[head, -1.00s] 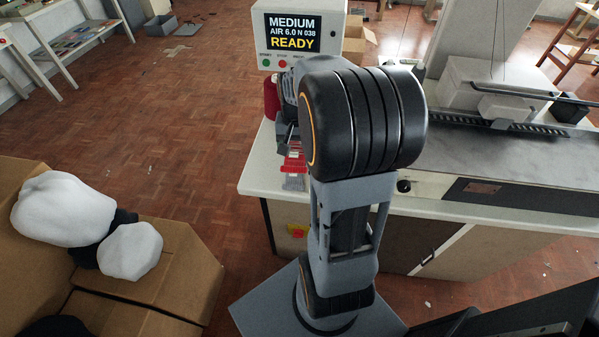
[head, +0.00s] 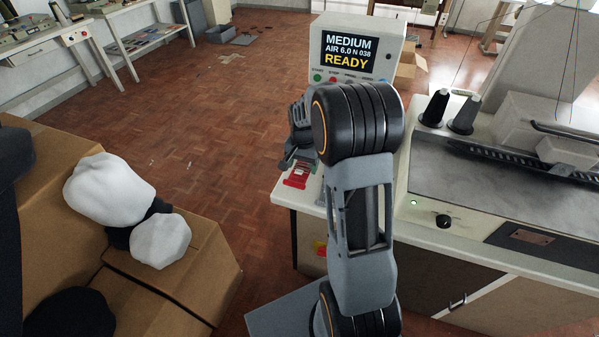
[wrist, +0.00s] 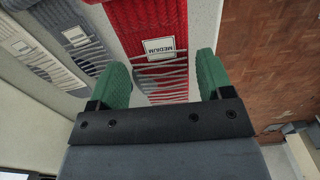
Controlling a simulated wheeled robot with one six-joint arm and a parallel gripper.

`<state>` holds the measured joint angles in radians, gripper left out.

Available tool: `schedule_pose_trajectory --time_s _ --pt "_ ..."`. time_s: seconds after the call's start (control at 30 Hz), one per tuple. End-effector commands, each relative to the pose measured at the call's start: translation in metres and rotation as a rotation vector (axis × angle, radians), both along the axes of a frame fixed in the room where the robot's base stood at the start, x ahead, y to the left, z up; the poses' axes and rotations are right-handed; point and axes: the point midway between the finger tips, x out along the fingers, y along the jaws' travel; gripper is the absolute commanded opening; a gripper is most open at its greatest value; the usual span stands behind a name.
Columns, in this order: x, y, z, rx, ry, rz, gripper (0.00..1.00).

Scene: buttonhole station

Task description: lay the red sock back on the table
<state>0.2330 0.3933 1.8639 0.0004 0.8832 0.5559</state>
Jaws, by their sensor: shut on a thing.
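The red sock (wrist: 150,18) is ribbed knit with a white MEDIUM label and pale stripes at its near end. In the wrist view it runs up from between the two green fingertips of my gripper (wrist: 164,82). In the head view a red labelled piece (head: 297,179) shows just below my gripper (head: 289,160), over the near left corner of the white table (head: 284,197). My arm hides part of the table there. I cannot tell whether the sock touches the table.
A control box (head: 350,60) reading READY stands behind my arm. Two dark thread cones (head: 450,110) and a machine are at right. Cardboard boxes with white bundles (head: 108,188) are at left, with open floor between.

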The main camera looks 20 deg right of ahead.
Motion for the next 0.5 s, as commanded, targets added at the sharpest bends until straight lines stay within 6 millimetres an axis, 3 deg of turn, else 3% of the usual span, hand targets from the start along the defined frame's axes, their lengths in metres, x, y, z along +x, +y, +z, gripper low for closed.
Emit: schedule_pose_trajectory --time_s 0.5 --pt "0.007 0.004 -0.041 0.000 0.000 0.000 0.47"
